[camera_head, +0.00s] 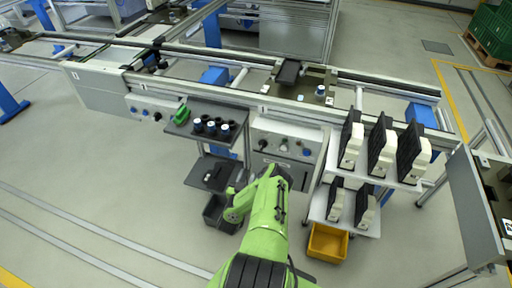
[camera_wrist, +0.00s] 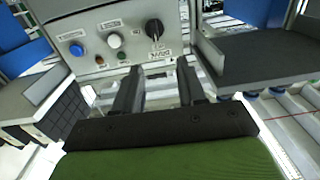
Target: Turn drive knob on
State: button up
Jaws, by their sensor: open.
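The drive knob is a black rotary knob (camera_wrist: 154,28) on a light grey control panel (camera_wrist: 115,25) in the wrist view, which appears upside down. The label beside it is not clearly legible. In the head view the black knob (camera_head: 262,144) is at the left end of the middle panel (camera_head: 276,128). My gripper (camera_wrist: 161,78) is open and empty. The knob's set position is too small to tell. In the head view my arm hides the fingertips.
On the same panel are a white button (camera_wrist: 115,41), a blue button (camera_wrist: 76,49) and small lamps. A dark shelf (camera_head: 217,111) with cups stands to the left. A rack (camera_head: 370,178) with black and white units stands to the right, above a yellow bin (camera_head: 327,243).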

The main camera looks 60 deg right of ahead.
aim_at(261, 147)
jog(key=shift+g, duration=0.3)
jog(key=d+b, duration=0.4)
jog(key=w+d+b, duration=0.1)
jog(key=d+b, duration=0.9)
jog(key=shift+w+d+f, duration=0.2)
jog(key=shift+w+f, duration=0.1)
jog(key=shift+f, duration=0.1)
jog(key=shift+w+d+r+b, duration=0.1)
jog(key=shift+d+r+b, duration=0.05)
jog(key=shift+d+b, duration=0.35)
jog(key=shift+a+r, duration=0.1)
grip_shut()
